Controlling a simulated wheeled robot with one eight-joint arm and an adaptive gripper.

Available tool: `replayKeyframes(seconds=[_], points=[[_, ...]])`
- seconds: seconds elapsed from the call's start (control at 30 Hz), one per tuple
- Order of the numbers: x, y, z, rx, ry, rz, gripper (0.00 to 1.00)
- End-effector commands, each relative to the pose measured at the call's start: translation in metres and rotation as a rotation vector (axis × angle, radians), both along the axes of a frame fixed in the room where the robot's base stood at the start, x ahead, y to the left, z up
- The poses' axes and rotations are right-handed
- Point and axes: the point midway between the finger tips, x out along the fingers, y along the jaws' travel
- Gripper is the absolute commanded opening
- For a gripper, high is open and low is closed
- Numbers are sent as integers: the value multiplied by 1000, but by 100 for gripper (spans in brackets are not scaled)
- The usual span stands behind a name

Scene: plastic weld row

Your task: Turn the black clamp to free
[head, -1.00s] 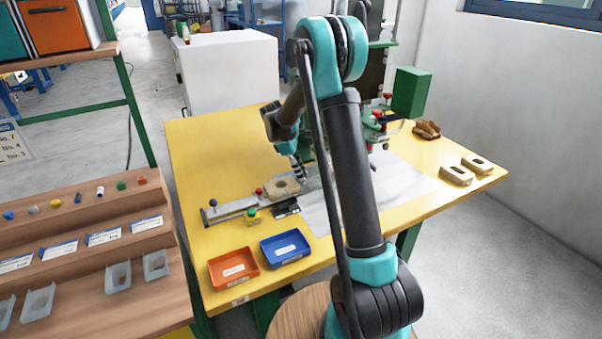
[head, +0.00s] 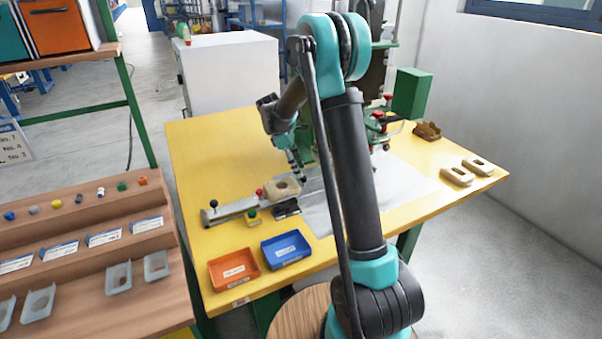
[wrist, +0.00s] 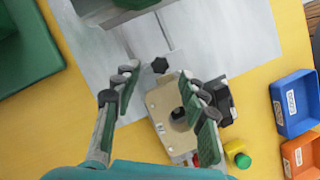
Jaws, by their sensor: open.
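A black six-sided knob (wrist: 160,65), which looks like the black clamp, sits at the end of a silver rail in the wrist view. My gripper (wrist: 158,76) is open, with its fingers on either side of the knob in that view. I cannot tell whether they touch it or how high they are above it. A tan block (wrist: 160,108) with a round hole lies on the rail, partly covered by the right finger. In the head view, my gripper (head: 299,170) is just behind the tan block (head: 284,188), and the knob cannot be made out there.
A black block (head: 287,208) and a small yellow-green piece (head: 252,215) lie beside the rail. Blue (head: 285,250) and orange (head: 233,269) trays are in front. A green machine (head: 375,130) stands behind my arm. The yellow table's left side (head: 205,150) is clear.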

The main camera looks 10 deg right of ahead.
Motion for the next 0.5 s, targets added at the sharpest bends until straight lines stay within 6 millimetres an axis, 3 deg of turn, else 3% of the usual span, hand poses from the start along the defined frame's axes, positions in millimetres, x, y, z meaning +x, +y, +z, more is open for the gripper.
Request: replayKeyframes(seconds=[0.3, 0.5], points=[[7, 24, 59, 0, 0, 1, 43], [9, 32, 78, 0, 1, 2, 43]])
